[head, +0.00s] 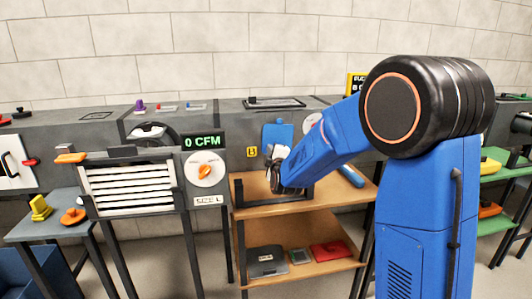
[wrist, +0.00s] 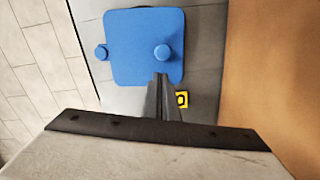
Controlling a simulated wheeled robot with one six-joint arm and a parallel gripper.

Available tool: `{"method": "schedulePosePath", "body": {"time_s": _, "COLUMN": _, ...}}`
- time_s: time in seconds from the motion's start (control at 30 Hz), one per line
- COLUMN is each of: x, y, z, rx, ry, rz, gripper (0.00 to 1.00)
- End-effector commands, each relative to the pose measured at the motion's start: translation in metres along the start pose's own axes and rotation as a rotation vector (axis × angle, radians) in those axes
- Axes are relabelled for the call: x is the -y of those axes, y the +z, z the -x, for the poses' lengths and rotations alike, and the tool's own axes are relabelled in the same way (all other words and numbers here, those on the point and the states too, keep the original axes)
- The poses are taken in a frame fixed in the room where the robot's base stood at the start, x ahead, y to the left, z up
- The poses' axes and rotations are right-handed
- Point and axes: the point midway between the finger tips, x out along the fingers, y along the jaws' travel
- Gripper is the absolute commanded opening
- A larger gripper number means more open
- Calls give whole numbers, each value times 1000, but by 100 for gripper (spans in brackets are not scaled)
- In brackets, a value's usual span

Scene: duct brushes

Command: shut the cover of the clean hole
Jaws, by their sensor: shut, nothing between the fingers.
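A blue square cover (head: 278,134) lies against the grey duct's front face in the head view. In the wrist view the cover (wrist: 130,30) fills the upper middle, with a round blue knob (wrist: 162,52) on its face and another (wrist: 101,52) at its left edge. My gripper (head: 273,158) is just below the cover in the head view. In the wrist view my gripper (wrist: 161,80) is shut and empty, its tips over the cover's lower edge close to the face knob. I cannot tell whether they touch. No open hole shows; any hole behind the cover is hidden.
A yellow label (wrist: 181,99) is on the duct beside the cover. Below is a wooden shelf (head: 250,190) with a blue-handled tool (head: 351,176). Left are an orange-knobbed dial (head: 204,170) under a "0 CFM" display (head: 203,142) and a slatted grille (head: 128,188).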

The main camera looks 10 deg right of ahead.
Motion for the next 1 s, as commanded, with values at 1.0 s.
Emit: {"method": "schedulePosePath", "body": {"time_s": 1.0, "x": 0, "y": 36, "z": -5, "rx": 4, "ry": 3, "rz": 131, "gripper": 0}}
